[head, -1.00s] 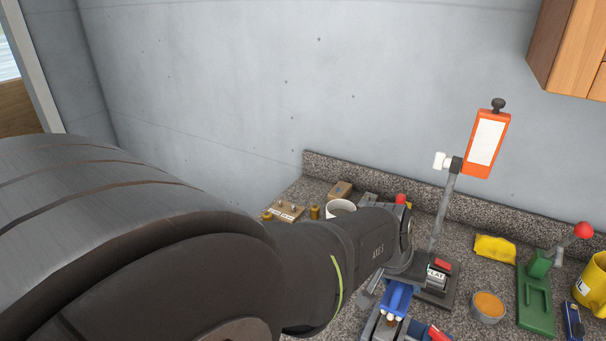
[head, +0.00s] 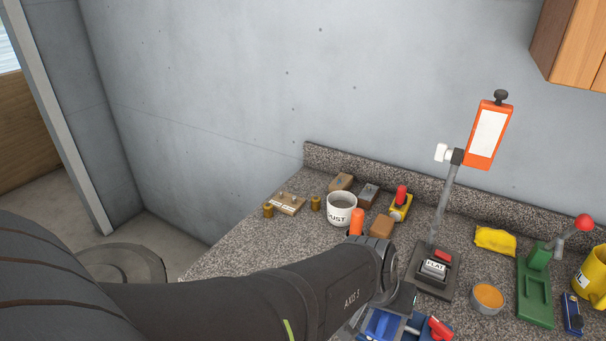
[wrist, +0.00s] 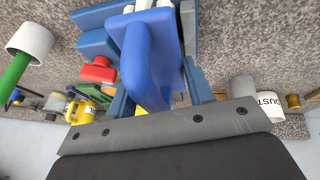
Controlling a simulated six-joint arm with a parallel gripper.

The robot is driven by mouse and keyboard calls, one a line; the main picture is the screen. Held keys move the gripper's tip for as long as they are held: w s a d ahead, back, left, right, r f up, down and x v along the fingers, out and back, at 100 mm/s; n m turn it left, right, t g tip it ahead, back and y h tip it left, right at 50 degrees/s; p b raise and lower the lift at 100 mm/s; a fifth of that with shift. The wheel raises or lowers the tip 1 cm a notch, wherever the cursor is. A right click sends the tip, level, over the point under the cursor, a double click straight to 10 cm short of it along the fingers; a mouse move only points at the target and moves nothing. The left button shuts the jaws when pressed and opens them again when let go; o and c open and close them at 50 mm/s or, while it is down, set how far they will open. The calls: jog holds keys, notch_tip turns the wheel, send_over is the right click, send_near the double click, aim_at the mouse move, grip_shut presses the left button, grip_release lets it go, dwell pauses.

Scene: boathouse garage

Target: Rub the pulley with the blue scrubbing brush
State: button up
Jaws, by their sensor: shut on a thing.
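My gripper (wrist: 160,100) is shut on the blue scrubbing brush (wrist: 148,55), seen in the wrist view as a blue plate with an arched handle between the jaws. White parts show at the brush's far end. In the head view, my gripper is at the bottom centre, over blue parts (head: 380,325) with a red piece beside them. My wrist hides much of that spot. More blue parts (wrist: 97,42) lie close beside the brush in the wrist view. I cannot make out the pulley for sure, nor whether the brush touches anything.
A stand with an orange sign (head: 487,137) rises right of my wrist. A white mug (head: 341,209), an orange cylinder (head: 357,222) and brown blocks (head: 382,226) stand behind it. A tin (head: 488,298), green lever press (head: 536,290) and yellow mug (head: 594,281) are to the right.

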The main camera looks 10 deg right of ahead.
jog(key=shift+s+a, duration=0.35)
jog(key=shift+w+d, duration=2.7)
notch_tip(320, 180, up, 8)
jog(key=shift+r, duration=0.15)
jog(key=shift+w, duration=0.1)
jog(key=w+a+f+n+t+y, duration=0.1)
jog(key=w+a+f+n, duration=0.15)
jog(key=w+a, duration=0.5)
jog(key=w+a+f+n+t, duration=0.1)
jog(key=w+a+n, duration=0.25)
jog(key=w, duration=0.65)
jog(key=w+a+f+n+t+y, duration=0.1)
jog(key=w+a+f+n, duration=0.1)
jog(key=w+a, duration=0.55)
jog(key=w+a+f+n, duration=0.1)
jog(key=w+a+f, duration=0.1)
jog(key=a, duration=0.2)
jog(key=w+a+f+n+y, duration=0.1)
jog(key=w+a+f, duration=0.1)
jog(key=w+a, duration=0.1)
jog(key=w+a+f+n, duration=0.1)
jog(key=w+a+f, duration=0.1)
jog(key=a, duration=0.3)
jog(key=shift+w+a+f+n+y, duration=0.1)
jog(key=shift+w+f+n+y, duration=0.2)
jog(key=shift+w, duration=0.4)
